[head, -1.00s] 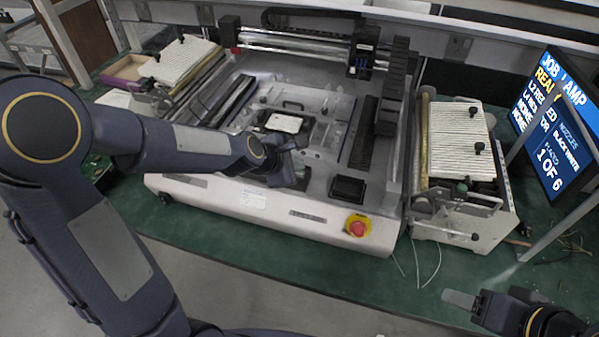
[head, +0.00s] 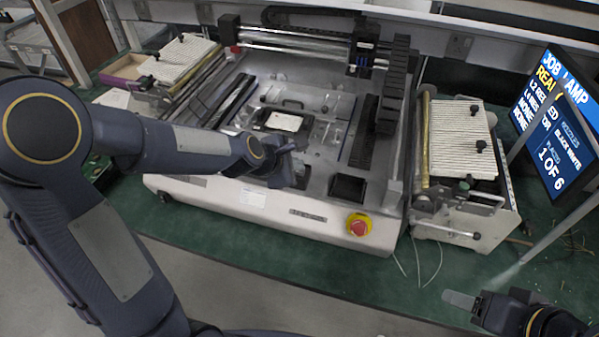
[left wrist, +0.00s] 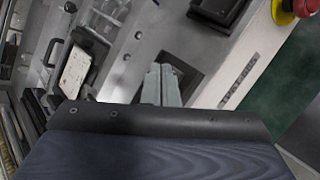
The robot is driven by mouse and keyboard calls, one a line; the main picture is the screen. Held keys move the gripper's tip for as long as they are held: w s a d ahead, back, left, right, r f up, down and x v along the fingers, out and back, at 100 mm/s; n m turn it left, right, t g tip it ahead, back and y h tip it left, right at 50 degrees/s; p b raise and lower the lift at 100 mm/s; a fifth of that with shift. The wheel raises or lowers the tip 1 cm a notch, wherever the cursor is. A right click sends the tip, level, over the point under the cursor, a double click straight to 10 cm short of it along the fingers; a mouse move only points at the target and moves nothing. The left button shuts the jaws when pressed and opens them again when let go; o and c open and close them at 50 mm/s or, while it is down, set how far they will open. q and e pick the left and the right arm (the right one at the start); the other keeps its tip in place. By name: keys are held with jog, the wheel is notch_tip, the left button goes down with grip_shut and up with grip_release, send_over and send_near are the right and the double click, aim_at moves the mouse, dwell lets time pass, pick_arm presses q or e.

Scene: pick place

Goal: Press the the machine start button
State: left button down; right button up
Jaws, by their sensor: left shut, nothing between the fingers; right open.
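The machine (head: 270,207) is a pale bench unit with a gantry across its back. A red round button on a yellow base (head: 358,225) sits on its front edge, right of centre; it also shows at the top right of the left wrist view (left wrist: 288,8). My left gripper (head: 300,145) is over the machine bed, left of and behind the button, and apart from it. Its fingers are shut and empty in the left wrist view (left wrist: 162,85). My right gripper (head: 460,299) is open at the lower right, only partly in view, in front of the bench.
A black square tray (head: 348,188) lies between my left gripper and the button. A white plate (head: 284,122) lies in the bed. Ribbed feeders (head: 458,140) flank the machine. A screen (head: 556,130) reading "1 OF 6" stands at right. Green bench top (head: 300,268) is clear in front.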

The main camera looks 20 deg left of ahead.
pick_arm(q)
jog(key=shift+f+b, duration=0.4)
dwell(0.5)
dwell(0.3)
jog(key=shift+r+p, duration=0.8)
jog(key=shift+r, duration=0.05)
